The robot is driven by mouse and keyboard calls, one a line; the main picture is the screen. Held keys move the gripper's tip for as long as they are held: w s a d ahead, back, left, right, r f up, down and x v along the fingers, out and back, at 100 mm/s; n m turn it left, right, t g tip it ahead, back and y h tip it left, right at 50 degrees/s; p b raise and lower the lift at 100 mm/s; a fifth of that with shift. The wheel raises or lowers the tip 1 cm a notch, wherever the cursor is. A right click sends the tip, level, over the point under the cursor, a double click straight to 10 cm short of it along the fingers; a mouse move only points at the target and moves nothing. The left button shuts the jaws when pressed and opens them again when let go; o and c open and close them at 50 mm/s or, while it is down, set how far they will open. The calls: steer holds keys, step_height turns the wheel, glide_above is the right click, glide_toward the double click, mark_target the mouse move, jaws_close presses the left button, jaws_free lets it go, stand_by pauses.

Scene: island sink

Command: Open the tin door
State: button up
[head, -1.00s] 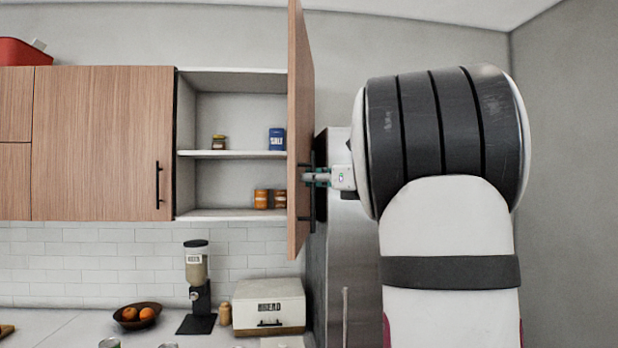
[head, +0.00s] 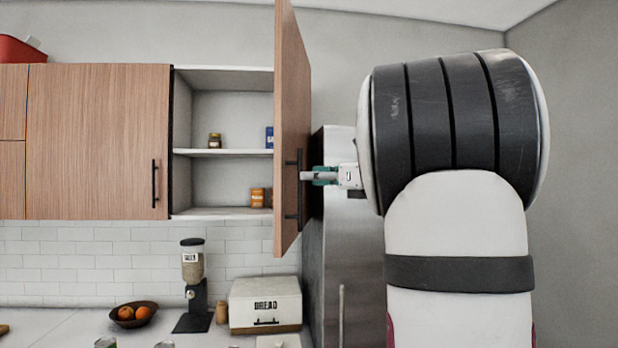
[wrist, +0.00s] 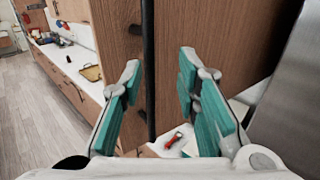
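The upper cabinet door (head: 291,110) stands swung out, nearly edge-on in the head view, with its outer face toward my arm. Its wood face also fills the middle of the wrist view (wrist: 225,40). The black bar handle (head: 299,200) is near the door's free edge. My gripper (head: 305,177) is at this handle from the right. In the wrist view, my gripper's teal-padded fingers (wrist: 160,65) are spread, with the upright handle (wrist: 148,60) between them and gaps showing. Whether either finger touches it is unclear. The open cabinet (head: 222,213) shows small jars and a partly covered blue tin (head: 269,138).
A closed cabinet door (head: 95,140) is to the left. A white bread box (head: 265,303), a dispenser (head: 194,290) and a fruit bowl (head: 134,322) stand on the counter below. A steel fridge (head: 352,250) stands right of the door, behind my arm.

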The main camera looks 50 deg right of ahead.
steer(key=s, duration=0.9)
steer(key=shift+s+d, duration=0.15)
steer(key=shift+d, duration=0.05)
steer(key=shift+a+f, duration=0.1)
